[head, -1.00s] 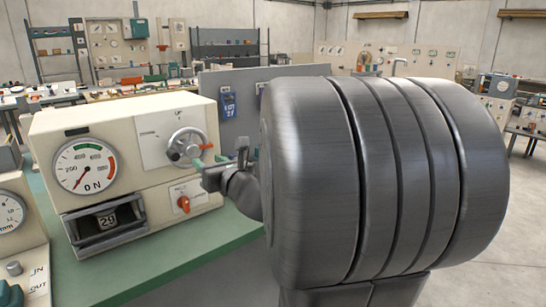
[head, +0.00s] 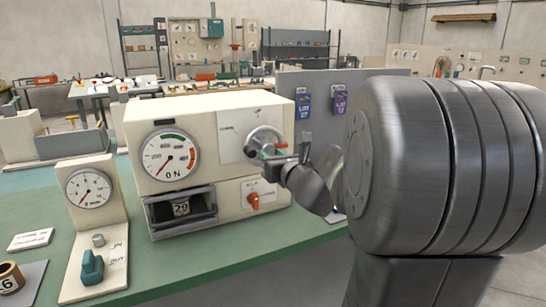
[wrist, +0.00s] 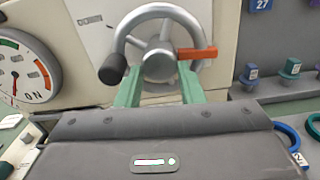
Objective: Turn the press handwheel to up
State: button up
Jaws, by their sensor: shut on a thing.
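The press handwheel (head: 264,139) is a grey metal ring with spokes on the front of the cream press (head: 220,108). In the wrist view the handwheel (wrist: 160,52) has an orange pointer (wrist: 198,53) towards the right and a black knob (wrist: 112,69) at its lower left. My gripper (wrist: 159,88) reaches the wheel from the front, with its green fingers either side of the lower rim, shut on the wheel. In the head view my gripper (head: 276,152) partly covers the wheel. Any marking for up is not readable.
Below the wheel is a red knob (head: 254,201). A dial gauge (head: 171,154) and an open bay with a numbered roll (head: 181,208) are on the press's left. A smaller gauge stand (head: 90,220) stands further left. Tags hang on the grey panel (head: 372,82) behind.

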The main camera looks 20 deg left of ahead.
jog(key=shift+f+n+b, duration=0.1)
jog(key=shift+n+b, duration=0.2)
jog(key=shift+b, duration=0.05)
jog(key=shift+f+n+b, duration=0.1)
jog(key=shift+n+b, duration=0.8)
jog(key=shift+b, duration=0.1)
jog(key=n+b, duration=0.2)
jog(key=shift+d+n, duration=0.1)
jog(key=shift+n, duration=0.3)
jog(key=n+b, duration=0.5)
jog(key=n, duration=0.1)
jog(key=shift+w+b, duration=0.15)
jog(key=shift+b, duration=0.15)
jog(key=n+b, duration=0.1)
jog(key=n, duration=0.1)
jog(key=n+b, duration=0.2)
jog(key=shift+d+r+n, duration=0.1)
jog(key=shift+r+n, duration=0.1)
jog(key=shift+n, duration=0.1)
jog(key=shift+r+n+b, duration=0.15)
jog(key=shift+n+b, duration=0.8)
jog(key=shift+n, duration=0.55)
